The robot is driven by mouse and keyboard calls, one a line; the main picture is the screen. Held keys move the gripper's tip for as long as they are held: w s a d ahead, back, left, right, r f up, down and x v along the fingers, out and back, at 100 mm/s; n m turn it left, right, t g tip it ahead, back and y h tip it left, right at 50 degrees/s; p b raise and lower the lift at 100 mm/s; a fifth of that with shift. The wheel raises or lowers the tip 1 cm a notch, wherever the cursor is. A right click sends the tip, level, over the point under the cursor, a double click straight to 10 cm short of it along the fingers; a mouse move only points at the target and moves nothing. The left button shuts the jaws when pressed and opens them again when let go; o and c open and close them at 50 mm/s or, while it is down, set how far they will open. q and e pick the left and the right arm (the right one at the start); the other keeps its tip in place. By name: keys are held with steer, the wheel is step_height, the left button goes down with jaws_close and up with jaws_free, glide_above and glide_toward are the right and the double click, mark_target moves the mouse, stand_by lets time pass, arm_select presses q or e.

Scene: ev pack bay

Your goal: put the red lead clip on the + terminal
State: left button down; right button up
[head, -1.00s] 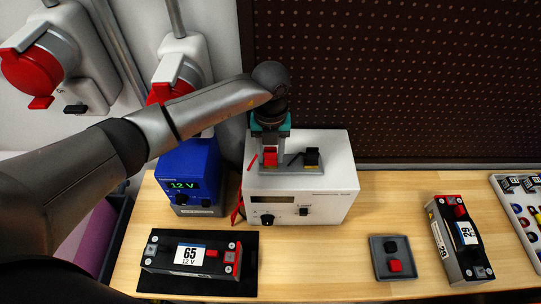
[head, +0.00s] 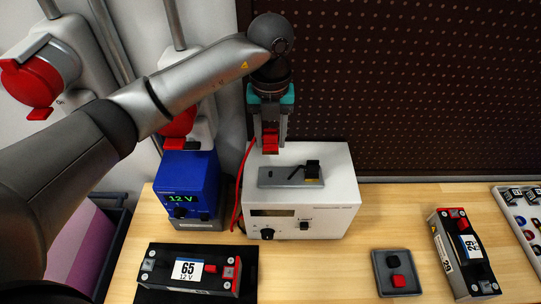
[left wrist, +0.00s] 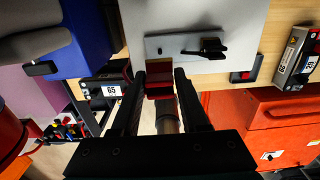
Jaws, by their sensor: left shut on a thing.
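My left gripper (head: 270,145) is shut on the red lead clip (head: 270,140) and holds it above the white tester's top, over the left part of the grey clip rest. The clip also shows between the fingers in the left wrist view (left wrist: 159,90). A red lead trails from it down the tester's left side. The black clip (head: 312,169) sits on the right of the grey rest (head: 283,177). Battery 65 (head: 190,268) lies on a black mat at the front left, with a red terminal block (head: 230,273) at its right end. My right gripper is not in view.
The white tester (head: 338,205) stands mid-table, with a blue 12 V supply (head: 186,180) at its left. Bare table lies between battery 65 and the tray.

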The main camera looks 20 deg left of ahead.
mark_target(271, 132)
arm_select(q)
step_height(271, 132, up, 8)
steer(key=shift+r, duration=0.8)
step_height(271, 132, up, 5)
steer(key=p, duration=0.3)
steer(key=shift+r+p, duration=0.15)
steer(key=shift+p, duration=0.2)
